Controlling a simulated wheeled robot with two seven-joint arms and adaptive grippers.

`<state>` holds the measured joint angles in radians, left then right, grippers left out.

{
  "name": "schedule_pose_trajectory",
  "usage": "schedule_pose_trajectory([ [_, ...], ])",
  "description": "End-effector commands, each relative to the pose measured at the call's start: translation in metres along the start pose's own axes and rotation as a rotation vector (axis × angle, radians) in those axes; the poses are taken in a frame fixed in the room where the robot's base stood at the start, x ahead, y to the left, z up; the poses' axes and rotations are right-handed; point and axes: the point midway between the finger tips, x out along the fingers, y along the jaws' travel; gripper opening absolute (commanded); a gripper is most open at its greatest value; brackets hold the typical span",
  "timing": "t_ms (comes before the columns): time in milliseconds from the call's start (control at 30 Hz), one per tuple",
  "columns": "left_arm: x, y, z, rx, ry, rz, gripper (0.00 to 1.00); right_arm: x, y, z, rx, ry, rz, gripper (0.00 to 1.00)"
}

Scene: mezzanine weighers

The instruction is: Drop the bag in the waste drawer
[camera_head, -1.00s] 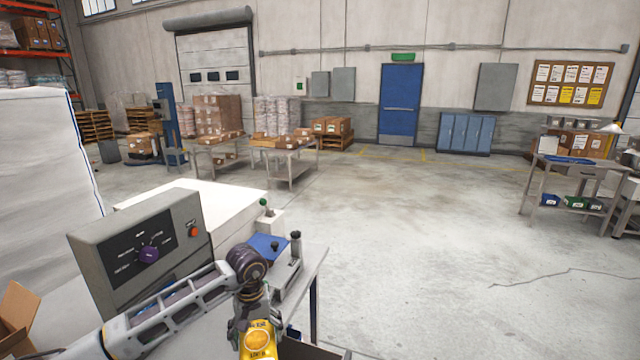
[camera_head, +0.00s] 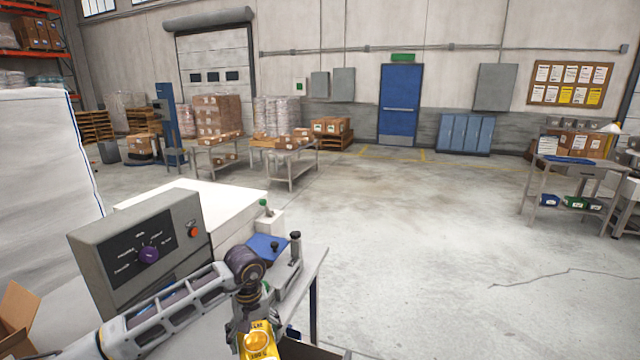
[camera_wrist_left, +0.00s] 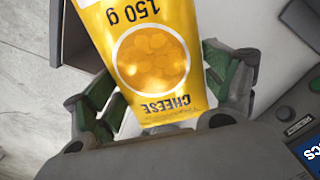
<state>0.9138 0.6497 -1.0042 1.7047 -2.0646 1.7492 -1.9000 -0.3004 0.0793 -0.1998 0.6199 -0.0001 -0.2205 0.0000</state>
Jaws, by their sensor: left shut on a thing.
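The bag (camera_head: 258,341) is a yellow pouch with a round picture, at the bottom of the head view. In the left wrist view the bag (camera_wrist_left: 152,62) reads "CHEESE" and "150 g". My left gripper (camera_head: 251,322) is shut on it, with a green-padded finger on each side. The bag hangs down, and its lower end is cut off in the head view. A dark open drawer (camera_head: 318,351), apparently the waste drawer, shows partly at the bottom edge beside the bag. A grey wall (camera_wrist_left: 56,38) beside the bag in the wrist view appears to be its rim. My right gripper is out of view.
A grey control box (camera_head: 138,250) with a purple knob stands on the bench to the left. A blue plate and a small lever device (camera_head: 293,255) sit behind my gripper. An open cardboard box (camera_head: 14,318) is at far left.

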Motion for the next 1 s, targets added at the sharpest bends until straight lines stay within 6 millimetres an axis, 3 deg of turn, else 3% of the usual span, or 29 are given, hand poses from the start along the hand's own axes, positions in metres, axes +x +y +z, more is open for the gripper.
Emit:
schedule_pose_trajectory([
  [267, 0.011, 0.000, 0.001, 0.000, -0.002, 0.000, 0.57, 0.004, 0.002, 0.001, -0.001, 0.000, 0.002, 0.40],
  [733, 0.050, 0.000, 0.000, 0.000, -0.001, 0.000, 0.57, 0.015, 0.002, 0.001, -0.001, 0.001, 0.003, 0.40],
  [1000, 0.059, 0.000, 0.000, 0.001, 0.000, 0.000, 0.57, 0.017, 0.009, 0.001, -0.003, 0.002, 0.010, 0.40],
])
